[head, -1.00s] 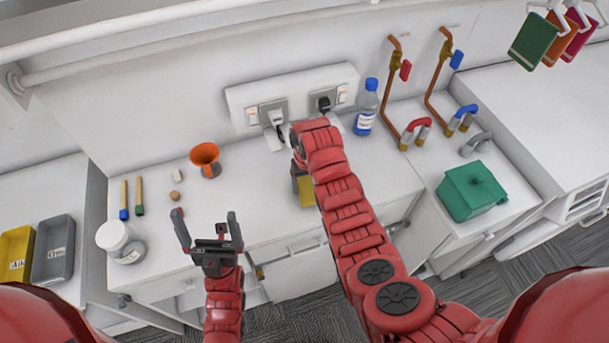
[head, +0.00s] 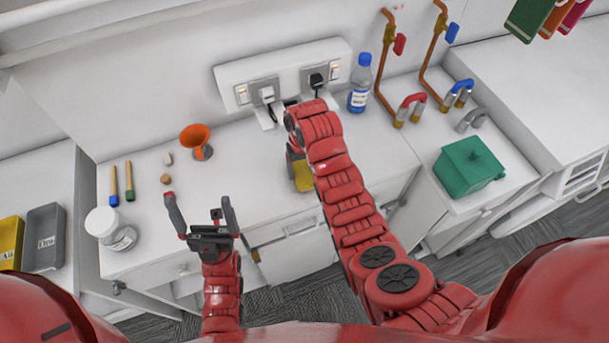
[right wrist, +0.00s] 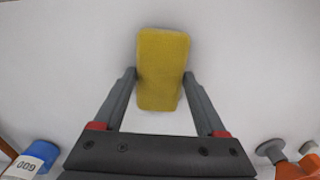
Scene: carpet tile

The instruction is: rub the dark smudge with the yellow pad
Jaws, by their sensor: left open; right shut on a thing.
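The yellow pad (right wrist: 162,68) is a flat rounded block held between the fingers of my right gripper (right wrist: 160,78), which is shut on it. In the right wrist view the pad is over the white counter surface, and I cannot tell if it touches. In the head view the pad (head: 303,176) shows near the counter's front edge, partly behind my right arm. My left gripper (head: 200,212) is open and empty, above the counter's front edge. No dark smudge shows in either view; the pad or my right arm may cover it.
A blue-capped bottle (head: 360,84) and a socket panel (head: 284,76) are at the back. A green box (head: 468,167) stands at right. The counter between funnel and right arm is clear.

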